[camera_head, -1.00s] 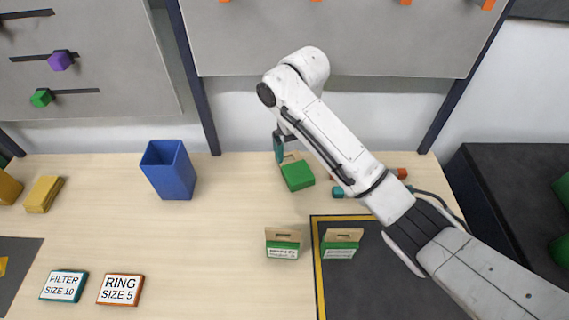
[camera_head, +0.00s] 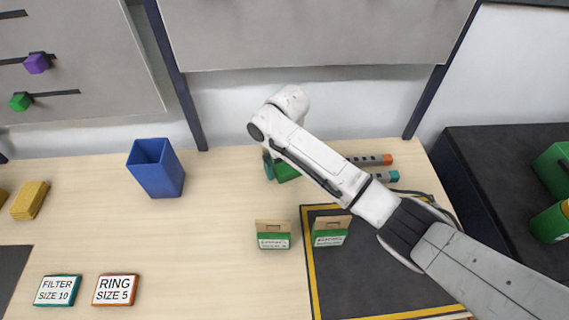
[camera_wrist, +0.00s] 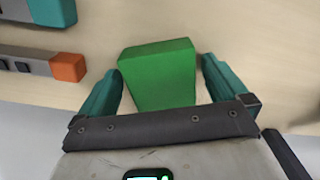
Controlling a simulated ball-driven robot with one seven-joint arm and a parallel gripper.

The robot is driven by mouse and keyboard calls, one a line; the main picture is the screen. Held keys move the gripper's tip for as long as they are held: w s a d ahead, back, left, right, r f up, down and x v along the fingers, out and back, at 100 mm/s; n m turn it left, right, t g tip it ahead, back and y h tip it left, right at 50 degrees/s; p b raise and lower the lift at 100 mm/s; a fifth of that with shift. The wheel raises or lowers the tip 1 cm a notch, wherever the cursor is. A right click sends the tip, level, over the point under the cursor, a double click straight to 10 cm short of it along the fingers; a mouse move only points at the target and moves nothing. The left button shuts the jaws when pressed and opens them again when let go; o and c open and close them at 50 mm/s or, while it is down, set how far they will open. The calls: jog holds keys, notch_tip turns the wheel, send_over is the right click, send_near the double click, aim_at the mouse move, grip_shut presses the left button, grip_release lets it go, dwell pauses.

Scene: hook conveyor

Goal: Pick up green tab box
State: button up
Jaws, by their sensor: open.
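A green tab box (camera_head: 287,173) lies on the wooden table at the back, partly hidden behind my arm in the head view. In the wrist view the green box (camera_wrist: 160,75) sits between my two teal fingers, with a gap on both sides. My gripper (camera_wrist: 163,70) is open. One teal finger of my gripper (camera_head: 267,166) shows at the box's left side in the head view. Two more green boxes with tan tabs stand upright at the front: one on bare wood (camera_head: 272,235), one at the edge of the dark mat (camera_head: 331,231).
A blue bin (camera_head: 156,168) stands left of the green box. Grey bars with an orange end (camera_head: 387,159) and a teal end (camera_head: 392,176) lie to the right. Labelled FILTER (camera_head: 57,291) and RING (camera_head: 115,290) boxes lie front left. Bare table lies between.

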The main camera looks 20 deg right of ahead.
jog(key=c, duration=1.1)
jog(key=shift+o, duration=0.2)
jog(key=shift+r, duration=0.55)
jog(key=s+d+r, duration=0.1)
jog(key=s+r, duration=0.2)
jog(key=r, duration=0.4)
jog(key=shift+s+d+r+p, duration=0.25)
jog(key=shift+s+p, duration=0.1)
jog(key=shift+p, duration=0.05)
jog(key=s+r+p, duration=0.1)
jog(key=s+p, duration=0.1)
jog(key=s+d+r+p, duration=0.1)
jog(key=p, duration=0.1)
jog(key=s+d+r+p, duration=0.1)
jog(key=s+p, duration=0.1)
jog(key=shift+s+r+p, duration=0.2)
jog(key=shift+s+p, duration=0.1)
jog(key=shift+c, duration=0.7)
jog(key=shift+s+d+r+b, duration=0.2)
jog(key=shift+s+d, duration=0.05)
jog(key=shift+s, duration=0.4)
jog(key=shift+s+d+r+b, duration=0.15)
jog(key=shift+s+d+b, duration=0.05)
jog(key=shift+s, duration=0.45)
jog(key=shift+s+d+r+b, duration=0.2)
jog(key=shift+s+d, duration=0.05)
jog(key=shift+s, duration=0.4)
